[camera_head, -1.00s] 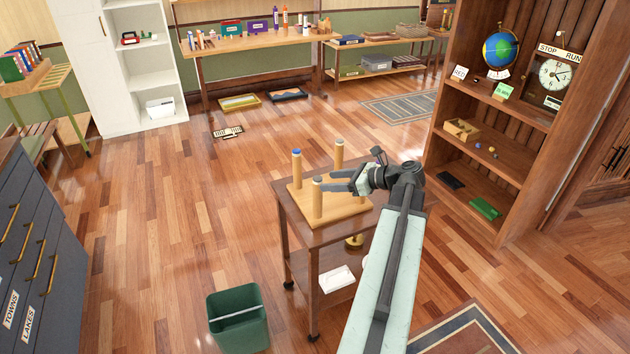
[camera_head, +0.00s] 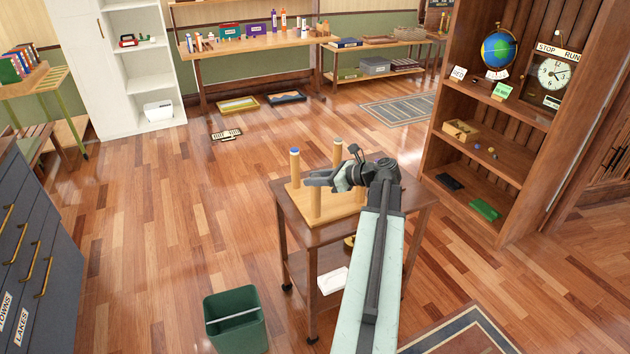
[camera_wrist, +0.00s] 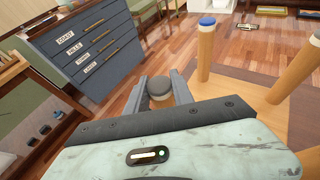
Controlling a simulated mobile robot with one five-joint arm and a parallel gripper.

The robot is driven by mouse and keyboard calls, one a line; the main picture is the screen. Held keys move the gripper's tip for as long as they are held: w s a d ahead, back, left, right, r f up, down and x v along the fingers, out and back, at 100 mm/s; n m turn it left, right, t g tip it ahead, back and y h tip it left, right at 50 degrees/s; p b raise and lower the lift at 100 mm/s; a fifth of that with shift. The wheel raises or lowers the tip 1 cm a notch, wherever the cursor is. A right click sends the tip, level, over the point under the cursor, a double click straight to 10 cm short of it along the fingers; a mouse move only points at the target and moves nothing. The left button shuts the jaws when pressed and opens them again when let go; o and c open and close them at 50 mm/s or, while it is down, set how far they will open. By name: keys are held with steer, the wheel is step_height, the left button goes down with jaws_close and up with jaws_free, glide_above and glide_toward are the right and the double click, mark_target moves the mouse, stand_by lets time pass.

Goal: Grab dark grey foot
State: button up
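An upturned wooden piece with a square base (camera_head: 297,194) stands on the brown trolley (camera_head: 395,215), its posts upright. My gripper (camera_head: 312,180) is at the top of the near post (camera_head: 315,205), whose cap is hidden in the head view. In the wrist view, that post's dark grey foot (camera_wrist: 159,87) sits between the two fingers of my gripper (camera_wrist: 159,92). The fingers stand on either side of it and look spread; contact is not clear. A blue-topped post (camera_head: 295,165) stands to the left, also in the wrist view (camera_wrist: 205,50). A grey-topped post (camera_head: 337,150) stands behind.
A white item (camera_head: 332,281) lies on the trolley's lower shelf. A green bin (camera_head: 235,325) stands on the floor to its left. A tall bookcase (camera_head: 480,165) is to the right, and grey drawers (camera_head: 35,250) are at the left. Open floor lies between.

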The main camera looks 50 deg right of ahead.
mark_target(315, 176)
jaws_close()
step_height(315, 176, up, 4)
steer(key=p, duration=0.3)
steer(key=shift+f+p, duration=0.15)
steer(key=shift+p, duration=0.25)
steer(key=s+d, duration=0.3)
steer(key=s, duration=0.4)
steer(key=s+d+r+p, duration=0.1)
steer(key=s+d, duration=0.2)
steer(key=s, duration=0.5)
steer(key=shift+r, duration=0.15)
